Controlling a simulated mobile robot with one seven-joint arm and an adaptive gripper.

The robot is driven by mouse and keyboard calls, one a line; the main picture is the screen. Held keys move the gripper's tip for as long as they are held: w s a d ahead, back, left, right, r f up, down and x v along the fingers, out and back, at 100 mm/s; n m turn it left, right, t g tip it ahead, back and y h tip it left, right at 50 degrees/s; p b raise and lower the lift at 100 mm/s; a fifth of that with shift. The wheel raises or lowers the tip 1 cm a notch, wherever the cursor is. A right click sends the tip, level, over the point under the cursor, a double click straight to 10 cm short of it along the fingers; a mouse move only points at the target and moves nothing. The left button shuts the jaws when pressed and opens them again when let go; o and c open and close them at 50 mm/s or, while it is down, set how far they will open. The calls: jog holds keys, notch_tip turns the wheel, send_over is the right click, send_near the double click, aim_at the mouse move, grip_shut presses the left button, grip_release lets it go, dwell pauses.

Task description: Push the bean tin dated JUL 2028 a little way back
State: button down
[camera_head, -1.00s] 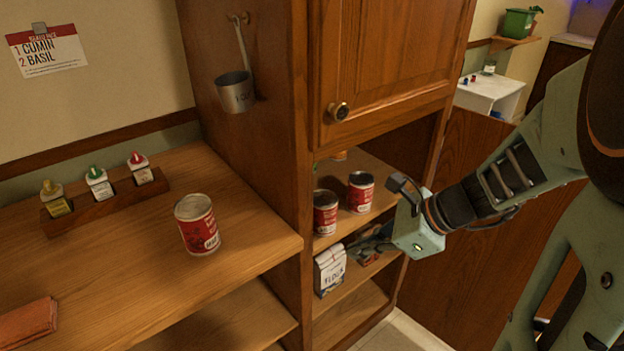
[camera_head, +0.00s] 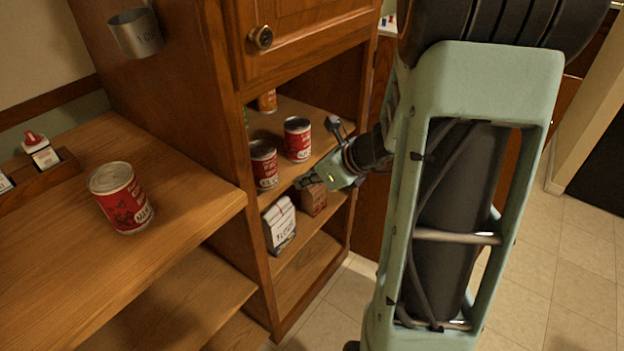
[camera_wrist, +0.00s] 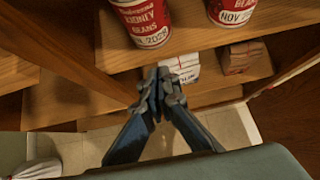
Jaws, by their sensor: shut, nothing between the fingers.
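Two red bean tins stand upright on the cupboard's middle shelf. The left, nearer tin (camera_head: 264,165) shows in the wrist view (camera_wrist: 147,22) with a partly readable date ending in "L 2028", which fits JUL 2028. The right tin (camera_head: 297,140) reads "NOV 20.." in the wrist view (camera_wrist: 232,10). My gripper (camera_head: 304,183) is shut and empty, in front of the shelf edge, below and right of the left tin. In the wrist view its fingertips (camera_wrist: 160,86) lie below that tin, apart from it. A third red tin (camera_head: 121,198) stands on the counter, its date unreadable.
A white flour bag (camera_head: 280,226) and a brown box (camera_head: 314,198) stand on the shelf below. An orange-labelled container (camera_head: 267,101) is behind the tins. The cupboard's side panel (camera_head: 160,100) stands left of the shelf, and its door (camera_head: 310,40) is above.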

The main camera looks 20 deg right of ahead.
aim_at(276, 181)
jog(key=w+a, duration=0.1)
jog(key=w+a+f, duration=0.1)
jog(key=w, duration=0.1)
jog(key=w+f, duration=0.1)
jog(key=shift+w+a, duration=0.15)
jog(key=shift+a, duration=0.25)
jog(key=shift+w+a, duration=0.25)
jog(key=shift+w, duration=0.2)
jog(key=w+a, duration=0.1)
jog(key=w, duration=0.1)
jog(key=w+a, duration=0.1)
jog(key=w, duration=0.1)
jog(key=w+a, duration=0.2)
jog(key=shift+w, duration=0.15)
jog(key=shift+d, duration=0.15)
